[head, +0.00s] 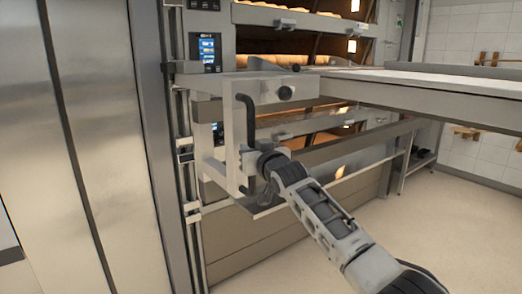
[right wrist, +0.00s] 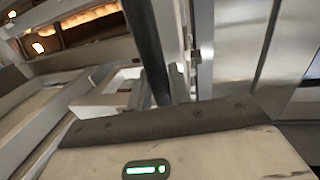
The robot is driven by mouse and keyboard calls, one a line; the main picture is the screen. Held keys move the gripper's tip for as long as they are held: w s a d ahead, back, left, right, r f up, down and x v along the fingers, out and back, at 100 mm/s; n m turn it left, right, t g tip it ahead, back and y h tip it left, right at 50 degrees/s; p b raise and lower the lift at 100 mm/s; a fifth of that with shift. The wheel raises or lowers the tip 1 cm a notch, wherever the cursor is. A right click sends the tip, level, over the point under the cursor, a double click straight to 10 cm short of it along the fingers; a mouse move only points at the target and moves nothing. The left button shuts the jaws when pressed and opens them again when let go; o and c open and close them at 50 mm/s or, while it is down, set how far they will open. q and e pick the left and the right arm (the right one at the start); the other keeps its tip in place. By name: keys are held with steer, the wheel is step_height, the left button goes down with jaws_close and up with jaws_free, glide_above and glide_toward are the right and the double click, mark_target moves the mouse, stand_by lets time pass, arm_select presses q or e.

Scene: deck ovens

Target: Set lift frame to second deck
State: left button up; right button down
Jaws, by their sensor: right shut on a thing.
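The lift frame (head: 228,132) is a pale grey metal bracket on the vertical rail at the left of the deck ovens. It carries a long flat loader (head: 440,97) reaching right, in front of the ovens. A dark upright handle (head: 251,110) is fixed to the frame; it also crosses the right wrist view (right wrist: 147,45). My right gripper (head: 262,170) is shut on the handle's lower part; the fingertips are largely hidden. The loader stands close below the lit opening with bread (head: 285,60) beside the middle control panel (head: 206,52). My left gripper is out of view.
A higher deck with bread (head: 300,8) glows above, and a lower deck (head: 290,127) shows behind the frame. Steel panels (head: 85,120) stand close on the left. The pale floor (head: 460,235) is clear at lower right.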

steer(key=shift+f, duration=0.1)
steer(key=c, duration=1.5)
jaws_free()
steer(key=shift+o, duration=0.8)
steer(key=shift+w+a, duration=0.1)
steer(key=b+v, duration=0.1)
steer(key=v, duration=1.5)
steer(key=shift+b, duration=0.4)
